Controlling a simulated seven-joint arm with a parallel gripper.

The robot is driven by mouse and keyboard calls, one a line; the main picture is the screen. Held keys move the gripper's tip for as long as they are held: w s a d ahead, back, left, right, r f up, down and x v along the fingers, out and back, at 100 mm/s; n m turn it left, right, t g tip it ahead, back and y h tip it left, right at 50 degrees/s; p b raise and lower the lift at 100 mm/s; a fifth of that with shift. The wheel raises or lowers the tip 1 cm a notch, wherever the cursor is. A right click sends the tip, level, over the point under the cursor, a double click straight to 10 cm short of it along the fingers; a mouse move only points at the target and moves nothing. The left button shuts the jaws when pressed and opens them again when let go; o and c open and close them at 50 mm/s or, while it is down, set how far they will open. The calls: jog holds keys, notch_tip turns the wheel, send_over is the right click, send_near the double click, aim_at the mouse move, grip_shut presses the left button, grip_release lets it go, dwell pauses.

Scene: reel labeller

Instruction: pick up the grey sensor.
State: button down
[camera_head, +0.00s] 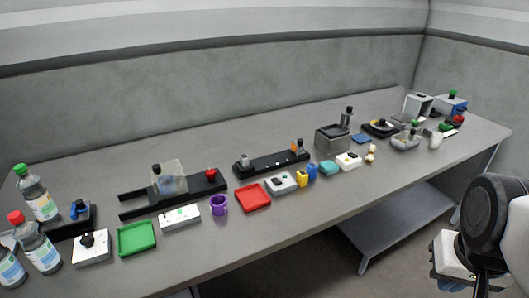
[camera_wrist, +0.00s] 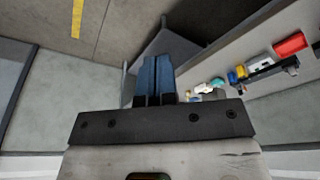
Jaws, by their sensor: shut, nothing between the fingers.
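A small grey block (camera_head: 244,162), which looks like the grey sensor, stands on the left end of a black rail (camera_head: 272,163) in the middle of the table. An orange piece (camera_head: 298,147) stands on the same rail toward its right end. My gripper (camera_wrist: 155,62) shows in the wrist view with its blue fingers together and nothing between them. It is away from the table, and the grey block cannot be made out for certain in that view. In the head view my arm is at the lower right, well apart from the rail.
In front of the rail are a red tray (camera_head: 253,197), a white box (camera_head: 282,183) and a purple cup (camera_head: 219,204). A green tray (camera_head: 137,238) and bottles (camera_head: 38,195) are at the left. A grey metal box (camera_head: 331,142) stands right of the rail. The table (camera_head: 330,215) is bare along its front.

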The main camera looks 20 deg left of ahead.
jog(key=c, duration=1.8)
grip_release()
jog(key=o, duration=1.1)
